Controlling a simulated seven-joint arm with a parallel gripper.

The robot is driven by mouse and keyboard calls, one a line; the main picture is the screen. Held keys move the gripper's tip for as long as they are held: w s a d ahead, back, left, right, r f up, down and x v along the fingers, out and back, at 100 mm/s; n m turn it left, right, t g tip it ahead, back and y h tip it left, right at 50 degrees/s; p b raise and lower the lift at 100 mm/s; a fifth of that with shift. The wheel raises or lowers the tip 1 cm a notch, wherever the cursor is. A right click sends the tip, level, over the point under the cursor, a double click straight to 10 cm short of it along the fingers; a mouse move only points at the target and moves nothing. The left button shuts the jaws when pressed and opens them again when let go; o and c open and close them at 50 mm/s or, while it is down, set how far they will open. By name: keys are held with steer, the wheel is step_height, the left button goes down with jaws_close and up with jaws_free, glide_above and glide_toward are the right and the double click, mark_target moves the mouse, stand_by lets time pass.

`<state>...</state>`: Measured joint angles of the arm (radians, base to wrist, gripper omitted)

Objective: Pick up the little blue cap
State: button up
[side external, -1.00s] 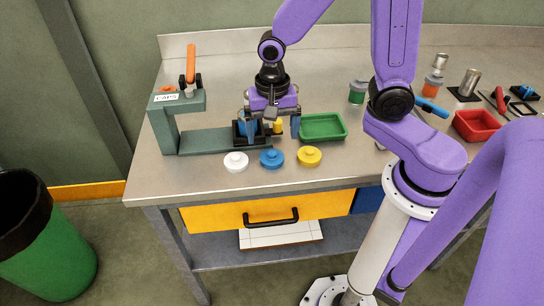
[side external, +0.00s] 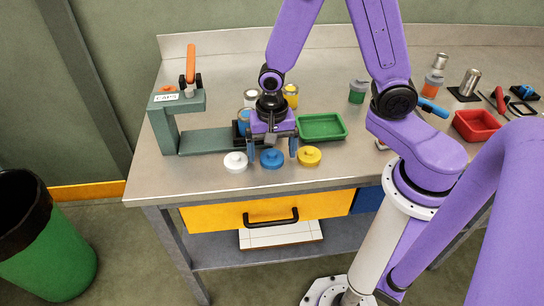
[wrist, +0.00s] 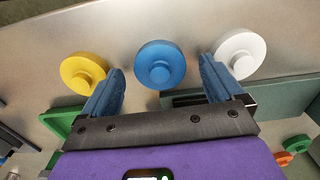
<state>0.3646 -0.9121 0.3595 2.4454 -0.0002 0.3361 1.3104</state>
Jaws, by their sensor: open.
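The little blue cap (side external: 271,159) is a round disc with a raised knob, lying flat on the bench between a white cap (side external: 235,162) and a yellow cap (side external: 309,156). My gripper (side external: 272,158) is open and empty, its two blue fingers pointing down above the blue cap, one to each side of it in the side view. In the wrist view the blue cap (wrist: 160,64) shows whole, just beyond the line of the open fingertips (wrist: 160,82). The white cap and the yellow cap lie outside the fingers. I cannot tell the exact height of the fingertips.
A green tray (side external: 322,138) is right of my gripper. A teal press marked CAPS (side external: 177,123) stands at left. Behind my gripper are a blue can (side external: 245,118) and a yellow can (side external: 291,97). The bench's front strip (side external: 200,182) is clear.

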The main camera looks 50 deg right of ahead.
steer(key=c, duration=1.1)
steer(key=shift+r, duration=0.15)
